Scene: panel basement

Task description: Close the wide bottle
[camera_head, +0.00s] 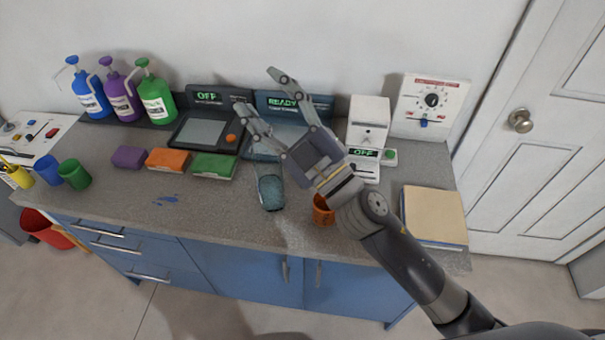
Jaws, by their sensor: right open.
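My right gripper (256,90) reaches in from the lower right above the counter. Its two fingers are spread apart with nothing between them, in front of the device that reads READY. My left gripper is not in view.
Blue, purple and green pump bottles (156,102) stand at the back left. Purple, orange and green blocks (214,166) lie before the scale (202,132). Blue and green cups (74,174) are at the left. The counter's front left is mostly clear.

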